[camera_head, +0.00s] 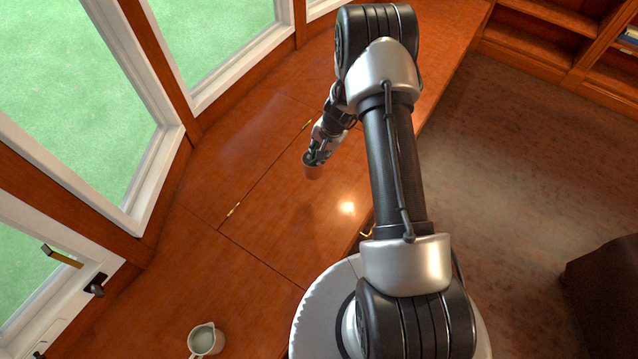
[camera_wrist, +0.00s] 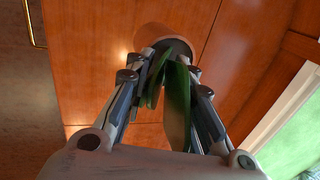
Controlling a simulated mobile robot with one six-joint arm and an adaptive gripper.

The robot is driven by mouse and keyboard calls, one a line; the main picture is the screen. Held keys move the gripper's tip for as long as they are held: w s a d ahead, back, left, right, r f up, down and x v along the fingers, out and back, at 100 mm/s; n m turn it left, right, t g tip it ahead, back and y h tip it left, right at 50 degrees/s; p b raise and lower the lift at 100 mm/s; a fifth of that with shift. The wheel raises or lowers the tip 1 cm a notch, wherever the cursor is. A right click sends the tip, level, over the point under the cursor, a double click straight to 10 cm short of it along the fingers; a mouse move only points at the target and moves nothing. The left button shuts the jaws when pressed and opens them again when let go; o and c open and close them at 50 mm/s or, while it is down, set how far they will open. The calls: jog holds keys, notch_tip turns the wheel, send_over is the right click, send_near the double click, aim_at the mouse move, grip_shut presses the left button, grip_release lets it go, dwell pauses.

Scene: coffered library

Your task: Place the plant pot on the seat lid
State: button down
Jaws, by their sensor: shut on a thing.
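The plant pot (camera_head: 313,172) is a small terracotta-coloured pot, held at the end of my arm over the wooden seat lid (camera_head: 285,215). In the wrist view the pot (camera_wrist: 152,36) shows its round dark mouth, with long green leaves (camera_wrist: 177,105) between the fingers. My gripper (camera_head: 318,157) is shut on the pot at its rim; the fingers also show in the wrist view (camera_wrist: 170,62). The lid has brass hinges (camera_head: 233,209) along its window side. I cannot tell whether the pot's base touches the lid. My arm hides part of the lid's right side.
Windows (camera_head: 75,100) line the left, one with a brass handle (camera_head: 62,256). Shelves (camera_head: 545,38) stand at the upper right. The lid around the pot is clear.

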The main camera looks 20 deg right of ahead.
notch_tip(320, 180, down, 16)
jog(key=b, duration=0.4)
jog(key=shift+w, duration=0.15)
jog(key=shift+f, duration=0.1)
jog(key=shift+f+b, duration=0.1)
jog(key=shift+b, duration=0.3)
jog(key=c, duration=1.4)
grip_release()
jog(key=shift+o, duration=0.2)
